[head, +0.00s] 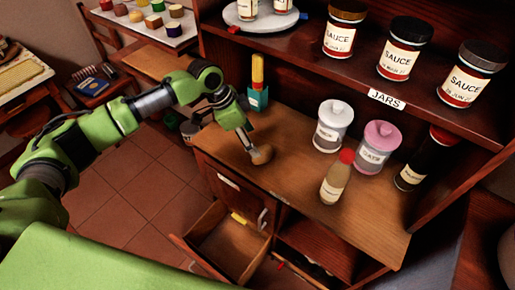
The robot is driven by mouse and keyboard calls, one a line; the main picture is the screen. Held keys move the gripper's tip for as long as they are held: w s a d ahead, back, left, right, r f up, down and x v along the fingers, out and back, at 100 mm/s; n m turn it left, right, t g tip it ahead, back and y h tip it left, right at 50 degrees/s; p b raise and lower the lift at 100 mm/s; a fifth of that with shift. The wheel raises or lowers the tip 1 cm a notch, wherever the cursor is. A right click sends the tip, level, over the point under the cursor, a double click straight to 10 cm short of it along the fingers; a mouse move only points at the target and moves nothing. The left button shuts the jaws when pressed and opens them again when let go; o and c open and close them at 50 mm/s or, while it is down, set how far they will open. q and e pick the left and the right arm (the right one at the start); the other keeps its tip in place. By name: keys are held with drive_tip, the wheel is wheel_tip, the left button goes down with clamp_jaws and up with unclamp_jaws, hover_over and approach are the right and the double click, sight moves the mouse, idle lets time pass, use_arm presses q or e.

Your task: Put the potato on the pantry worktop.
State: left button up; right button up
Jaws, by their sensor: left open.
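The potato (262,154) is a small brown lump on the wooden pantry worktop (285,170), near its left side. My left gripper (250,146) is open and right above the potato, its fingertips close to or touching it; I cannot tell which. The potato appears to rest on the worktop surface. My right gripper is not in view.
Two lidded canisters (333,126), a red-capped bottle (335,178) and a dark bottle (425,160) stand on the worktop's right half. A teal container (258,98) stands behind the gripper. Sauce jars (404,47) line the shelf above. A drawer (225,243) hangs open below.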

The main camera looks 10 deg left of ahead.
use_arm(q)
drive_tip(key=shift+v, duration=2.1)
drive_tip(key=shift+f, duration=0.1)
